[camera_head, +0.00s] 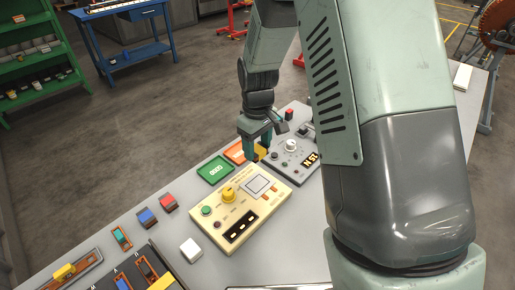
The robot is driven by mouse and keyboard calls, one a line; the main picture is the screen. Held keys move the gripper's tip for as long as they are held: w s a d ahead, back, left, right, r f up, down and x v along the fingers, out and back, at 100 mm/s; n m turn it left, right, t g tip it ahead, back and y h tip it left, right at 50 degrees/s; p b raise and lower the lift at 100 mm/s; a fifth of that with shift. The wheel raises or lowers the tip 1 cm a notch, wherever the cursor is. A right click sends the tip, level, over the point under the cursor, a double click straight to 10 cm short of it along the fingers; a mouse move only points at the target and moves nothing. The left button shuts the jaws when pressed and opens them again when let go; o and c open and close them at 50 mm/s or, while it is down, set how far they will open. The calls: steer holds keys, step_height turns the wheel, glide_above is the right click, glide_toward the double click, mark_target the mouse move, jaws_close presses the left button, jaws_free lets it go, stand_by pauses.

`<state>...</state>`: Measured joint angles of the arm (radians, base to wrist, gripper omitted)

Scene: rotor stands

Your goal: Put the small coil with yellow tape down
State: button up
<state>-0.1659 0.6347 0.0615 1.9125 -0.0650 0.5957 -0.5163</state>
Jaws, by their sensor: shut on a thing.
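My gripper (262,143) points down over the far part of the bench, by the orange tray (234,153) and behind the cream instrument panel. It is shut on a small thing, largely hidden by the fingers. A patch of yellow-orange (262,152) shows at the fingertips; I take the held thing for the small coil with yellow tape, but its shape is too small to make out. I cannot tell whether it touches the surface below. A green tray (215,170) lies just left of the orange one.
The cream panel (240,207) with a yellow knob and a grey meter box (291,160) stand close to my gripper. Blue (147,217) and red (168,203) coils, a white block (190,250) and slotted stands (122,238) line the left side. My arm hides the bench's right part.

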steer(key=shift+a, duration=0.1)
steer(key=w+a+f, duration=0.3)
steer(key=w+a, duration=0.1)
steer(key=a, duration=0.2)
steer(key=w+a+f, duration=0.2)
steer(key=w+a, duration=0.2)
steer(key=a, duration=0.3)
glide_above(216, 170)
step_height(216, 170, down, 6)
steer(key=shift+f, duration=2.2)
steer(key=shift+f, duration=0.15)
steer(key=o, duration=1.2)
steer(key=shift+c, duration=0.2)
step_height(216, 170, up, 12)
steer(key=shift+r, duration=0.2)
